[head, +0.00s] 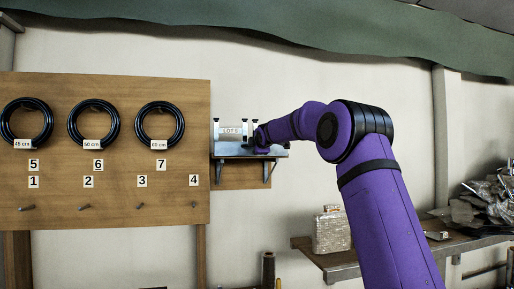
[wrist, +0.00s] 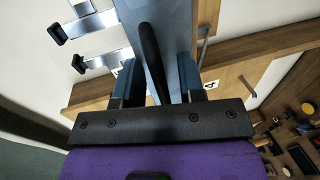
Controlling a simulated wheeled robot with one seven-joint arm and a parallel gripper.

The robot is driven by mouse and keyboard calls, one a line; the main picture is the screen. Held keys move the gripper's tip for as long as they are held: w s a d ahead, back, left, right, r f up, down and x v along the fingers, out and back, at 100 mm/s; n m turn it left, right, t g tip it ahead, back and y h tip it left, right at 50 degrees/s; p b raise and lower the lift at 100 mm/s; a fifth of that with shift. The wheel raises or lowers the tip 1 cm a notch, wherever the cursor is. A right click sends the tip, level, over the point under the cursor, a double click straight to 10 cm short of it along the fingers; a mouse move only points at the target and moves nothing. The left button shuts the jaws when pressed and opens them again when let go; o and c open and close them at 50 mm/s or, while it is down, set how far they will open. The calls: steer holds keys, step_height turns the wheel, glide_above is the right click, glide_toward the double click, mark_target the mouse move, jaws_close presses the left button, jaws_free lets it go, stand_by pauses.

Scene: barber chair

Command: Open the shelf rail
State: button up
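The grey metal shelf (head: 232,150) is fixed at the right end of the wooden board, with silver posts (head: 245,130) that have black ends. In the wrist view the shelf (wrist: 170,18) runs away from my gripper, and the silver pieces with black ends (wrist: 84,25) stick out to the left. A black curved bar (wrist: 151,62) lies between my fingers; I cannot tell whether it is the shelf rail. My gripper (head: 258,137) is at the right part of the shelf. In the wrist view my gripper (wrist: 160,82) has its fingers apart, with gaps beside the bar.
A box labelled "LOT E" (head: 231,131) stands on the shelf. The wooden board (head: 110,190) holds several black coils (head: 94,125) and pegs. At the lower right, a bench (head: 370,254) carries a wrapped block (head: 331,232) and crumpled foil.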

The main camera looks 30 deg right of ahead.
jaws_close()
